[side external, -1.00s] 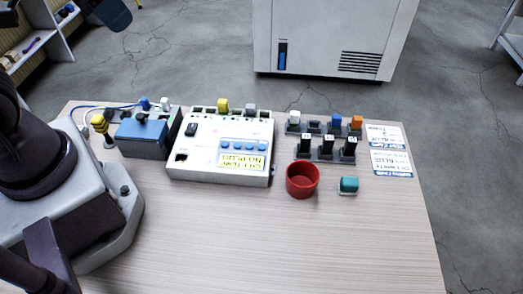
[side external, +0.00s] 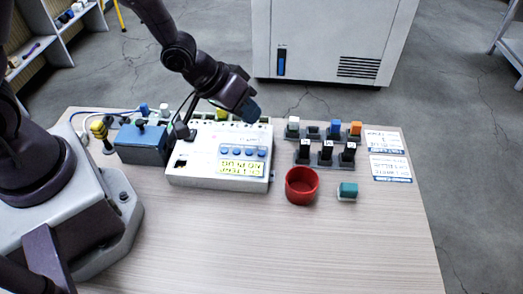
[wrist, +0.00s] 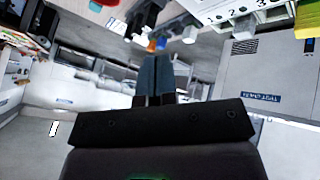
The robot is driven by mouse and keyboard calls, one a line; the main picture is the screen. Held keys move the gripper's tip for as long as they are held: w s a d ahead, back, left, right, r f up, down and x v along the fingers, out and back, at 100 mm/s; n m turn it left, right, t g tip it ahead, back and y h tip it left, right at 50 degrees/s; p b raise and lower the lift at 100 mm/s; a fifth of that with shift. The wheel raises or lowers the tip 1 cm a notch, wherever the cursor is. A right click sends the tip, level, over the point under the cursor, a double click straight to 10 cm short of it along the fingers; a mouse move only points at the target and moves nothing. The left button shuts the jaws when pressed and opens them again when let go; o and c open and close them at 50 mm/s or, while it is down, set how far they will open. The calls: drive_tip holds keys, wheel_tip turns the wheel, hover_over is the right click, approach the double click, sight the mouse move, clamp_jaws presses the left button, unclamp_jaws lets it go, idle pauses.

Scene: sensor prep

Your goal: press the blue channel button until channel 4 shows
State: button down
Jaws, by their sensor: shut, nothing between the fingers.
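The white instrument box (side external: 195,177) sits on the table in the side view. A row of several blue buttons (side external: 237,150) runs along its top. Its yellow display (side external: 240,168) shows upside-down text that I cannot read reliably, so the channel number is unclear. My gripper (side external: 249,112) is above the box's back right part, apart from the buttons, and hides some of its back edge. In the wrist view my gripper (wrist: 158,62) has its blue-grey fingers together and empty. The blue buttons are not discernible there.
A red cup (side external: 301,186) and a teal block (side external: 347,191) stand right of the box. Behind them is a rack with black pieces (side external: 326,152) and coloured connectors. Cards (side external: 390,168) lie at the right. A blue box (side external: 141,142) with cables is left. The front table is clear.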

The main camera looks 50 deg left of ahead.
sight(260, 151)
drive_tip(key=shift+w+d+r+n+t+h, duration=0.6)
drive_tip(key=shift+w+d+r+h, duration=0.15)
drive_tip(key=shift+r, duration=0.25)
drive_tip(key=shift+f, duration=4.45)
drive_tip(key=shift+f, duration=0.1)
drive_tip(key=shift+f, duration=0.3)
drive_tip(key=shift+f, duration=0.4)
drive_tip(key=shift+r, duration=0.8)
